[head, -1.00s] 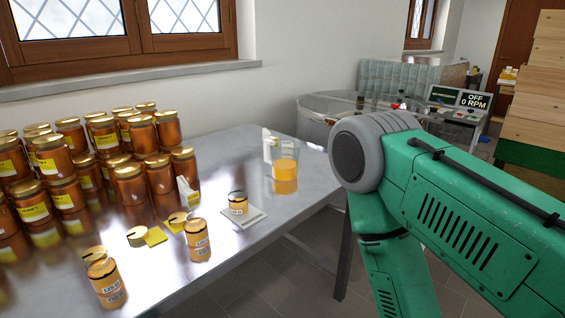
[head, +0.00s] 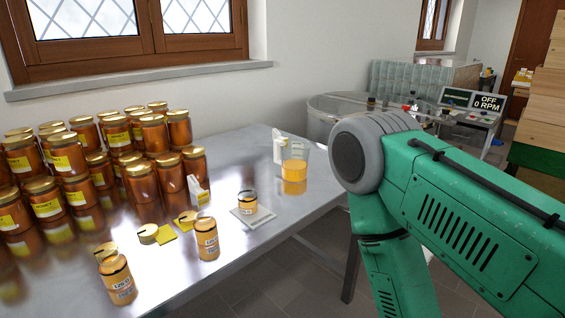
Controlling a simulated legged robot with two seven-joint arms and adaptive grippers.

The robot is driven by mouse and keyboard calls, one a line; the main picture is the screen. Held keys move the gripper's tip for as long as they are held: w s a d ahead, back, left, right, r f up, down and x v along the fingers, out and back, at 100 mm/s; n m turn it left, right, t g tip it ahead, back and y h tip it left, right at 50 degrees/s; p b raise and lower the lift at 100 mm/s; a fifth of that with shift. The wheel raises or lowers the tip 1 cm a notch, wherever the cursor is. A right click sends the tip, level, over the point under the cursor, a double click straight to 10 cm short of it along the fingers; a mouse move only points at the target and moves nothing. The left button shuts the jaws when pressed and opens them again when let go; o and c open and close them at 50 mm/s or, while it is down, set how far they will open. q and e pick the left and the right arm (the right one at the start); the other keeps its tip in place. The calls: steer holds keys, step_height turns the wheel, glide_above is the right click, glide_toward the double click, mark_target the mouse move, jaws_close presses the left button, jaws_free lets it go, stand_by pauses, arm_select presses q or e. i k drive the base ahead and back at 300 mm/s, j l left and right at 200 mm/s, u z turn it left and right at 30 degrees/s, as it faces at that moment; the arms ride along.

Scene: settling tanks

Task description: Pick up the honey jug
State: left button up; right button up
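The honey jug (head: 294,172) is a clear jug with amber honey in its lower part. It stands upright near the right end of the metal table, with a white handle (head: 278,147) on its left side. My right arm shows as green links at the right, its grey joint to the right of the jug and apart from it in the picture. Neither gripper is in view, and nothing is seen touching the jug.
Stacked honey jars (head: 120,150) fill the left of the metal table (head: 240,160). A small jar (head: 247,202) on a scale (head: 252,217), loose jars (head: 207,240) and lids (head: 149,233) stand in front. A clear round tank (head: 335,108) and control panel (head: 470,103) are behind, wooden boxes (head: 540,110) at the right.

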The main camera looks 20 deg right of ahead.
mark_target(295, 153)
steer(key=l+u, duration=0.25)
steer(key=u, duration=0.2)
steer(key=l+u, duration=0.55)
steer(key=u, duration=0.3)
steer(key=i+l, duration=0.05)
